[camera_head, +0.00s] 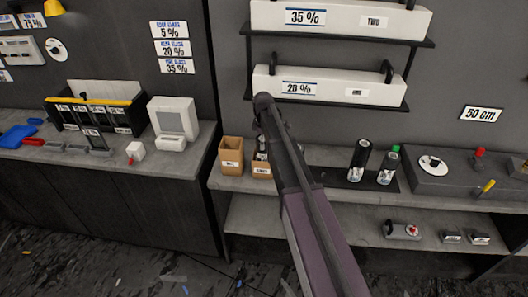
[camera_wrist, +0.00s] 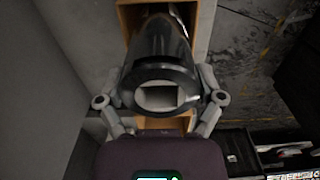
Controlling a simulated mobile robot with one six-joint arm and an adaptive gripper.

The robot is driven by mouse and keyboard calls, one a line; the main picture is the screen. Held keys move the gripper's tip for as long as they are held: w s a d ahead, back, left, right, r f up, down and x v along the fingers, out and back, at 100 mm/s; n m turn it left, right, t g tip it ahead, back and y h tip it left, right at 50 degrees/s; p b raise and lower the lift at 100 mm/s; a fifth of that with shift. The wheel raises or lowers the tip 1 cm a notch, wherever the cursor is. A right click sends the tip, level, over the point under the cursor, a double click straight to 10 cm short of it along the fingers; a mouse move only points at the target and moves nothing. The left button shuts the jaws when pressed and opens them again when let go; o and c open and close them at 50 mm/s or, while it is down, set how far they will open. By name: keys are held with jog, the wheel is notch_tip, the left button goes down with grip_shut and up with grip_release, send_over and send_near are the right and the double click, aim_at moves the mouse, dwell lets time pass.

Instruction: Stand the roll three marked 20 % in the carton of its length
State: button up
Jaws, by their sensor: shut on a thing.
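My gripper (camera_wrist: 160,98) is shut on a dark, hollow roll (camera_wrist: 158,75), seen end-on in the wrist view, with a pale patch showing through its core. Brown carton (camera_wrist: 127,22) walls show behind and beside the roll, so the roll lines up with the carton's opening. I cannot tell how deep its far end sits. In the head view the held roll is mostly hidden by my arm, near the right-hand small carton (camera_head: 262,172). A second, taller-looking carton (camera_head: 231,158) stands to its left. The roll's marking is not readable.
Long white boxes (camera_head: 325,88) sit on wall shelves above my arm.

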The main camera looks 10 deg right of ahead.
jog(key=shift+f, duration=0.1)
jog(key=shift+f+b, duration=1.85)
jog(key=shift+b, duration=0.1)
jog(key=shift+f, duration=0.15)
jog(key=o, duration=1)
jog(key=shift+o, duration=0.2)
jog(key=shift+r, duration=0.25)
notch_tip(320, 180, up, 12)
jog(key=p, duration=1.2)
jog(key=shift+s, duration=0.1)
